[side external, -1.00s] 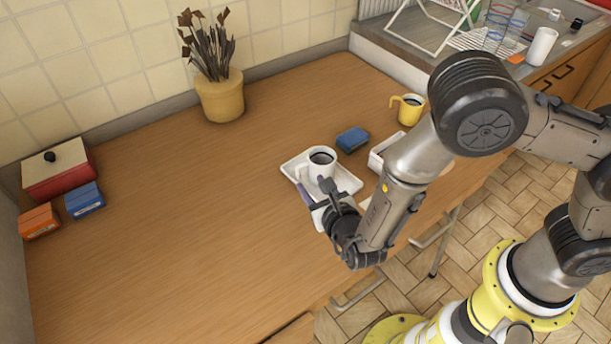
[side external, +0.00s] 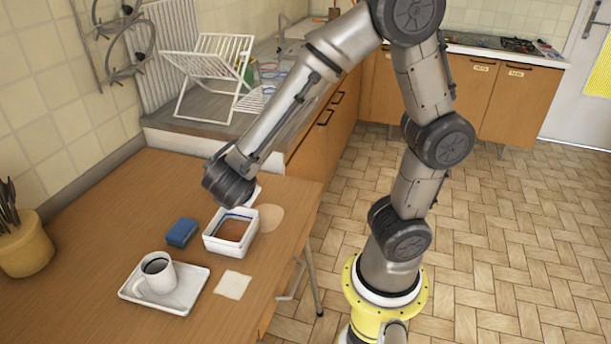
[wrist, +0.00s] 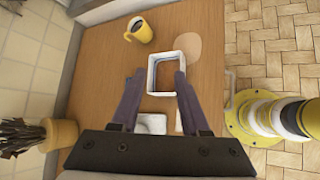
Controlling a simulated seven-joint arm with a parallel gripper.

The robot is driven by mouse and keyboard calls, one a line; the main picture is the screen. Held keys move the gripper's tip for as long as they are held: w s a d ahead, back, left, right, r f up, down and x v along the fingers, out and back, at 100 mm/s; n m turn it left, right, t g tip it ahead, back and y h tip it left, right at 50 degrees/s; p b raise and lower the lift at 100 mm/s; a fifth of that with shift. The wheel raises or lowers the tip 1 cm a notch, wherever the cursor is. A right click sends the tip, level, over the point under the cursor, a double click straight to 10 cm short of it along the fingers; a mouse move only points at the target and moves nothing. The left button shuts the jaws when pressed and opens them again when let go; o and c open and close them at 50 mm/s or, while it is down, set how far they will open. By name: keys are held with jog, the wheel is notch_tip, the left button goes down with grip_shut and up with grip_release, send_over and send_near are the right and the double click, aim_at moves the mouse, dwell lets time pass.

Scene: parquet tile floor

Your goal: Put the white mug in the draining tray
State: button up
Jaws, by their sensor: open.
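The white mug (side external: 157,273) stands upright on a shallow white rectangular tray (side external: 190,292) on the wooden table and holds dark liquid. My gripper (side external: 229,186) is raised near the square white box, away from the mug; its fingertips are hard to make out in the side view. In the wrist view my gripper (wrist: 159,72) is open, its two purple-grey fingers spread with nothing held between them. Part of a white object (wrist: 151,122) shows low between the fingers, mostly cut off by the gripper body.
A square white box (side external: 231,232) stands beside a blue sponge (side external: 181,232). A round tan coaster (side external: 270,217) and a pale square cloth (side external: 233,285) lie nearby. The yellow mug (wrist: 140,31) shows in the wrist view. A white rack (side external: 212,72) stands on the counter behind.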

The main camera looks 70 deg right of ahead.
jog(key=s+r+m+y, duration=0.3)
jog(key=s+m+y, duration=0.1)
jog(key=s+m, duration=0.3)
jog(key=s+a+r+m+y, duration=0.1)
jog(key=s+r+m+y, duration=0.3)
jog(key=s+m, duration=0.4)
jog(key=shift+a+r+m+t+y, duration=0.2)
jog(key=shift+m+t+y, duration=0.1)
jog(key=shift+m, duration=0.3)
